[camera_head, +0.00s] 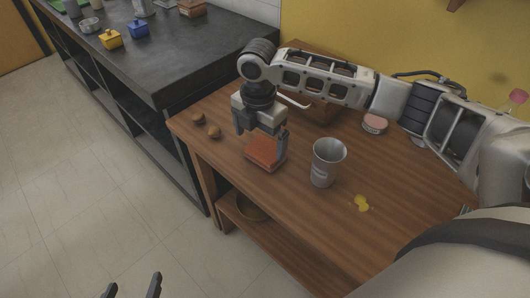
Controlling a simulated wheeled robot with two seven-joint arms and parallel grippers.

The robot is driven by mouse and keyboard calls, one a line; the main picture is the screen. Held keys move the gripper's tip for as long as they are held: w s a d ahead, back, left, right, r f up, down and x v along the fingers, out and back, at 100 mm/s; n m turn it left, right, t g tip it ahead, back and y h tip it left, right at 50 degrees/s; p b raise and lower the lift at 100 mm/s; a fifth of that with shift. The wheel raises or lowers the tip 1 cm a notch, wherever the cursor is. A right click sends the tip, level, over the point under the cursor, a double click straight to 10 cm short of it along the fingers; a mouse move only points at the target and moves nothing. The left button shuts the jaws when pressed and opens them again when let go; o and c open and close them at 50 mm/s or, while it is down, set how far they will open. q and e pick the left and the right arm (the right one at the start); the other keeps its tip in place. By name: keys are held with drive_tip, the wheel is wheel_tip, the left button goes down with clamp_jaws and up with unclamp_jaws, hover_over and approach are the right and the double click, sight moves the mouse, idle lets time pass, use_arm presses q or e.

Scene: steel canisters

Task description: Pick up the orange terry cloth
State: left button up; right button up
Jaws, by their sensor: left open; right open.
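The orange terry cloth (262,155) lies as a small, flat, folded piece near the front edge of the wooden table (370,240). My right gripper (261,142) points down just over the cloth, with its fingers spread and the cloth below and between them. I cannot tell whether the fingertips touch it. My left gripper (132,287) shows only its two fingertips at the bottom edge, apart and empty above the floor.
A steel canister (325,165) stands close to the right of the cloth. Two brown round things (205,124) lie to the left. A dark counter (165,55) holds small pots.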

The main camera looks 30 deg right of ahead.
sight(260, 153)
drive_tip(key=shift+f, duration=2.75)
drive_tip(key=c, duration=0.9)
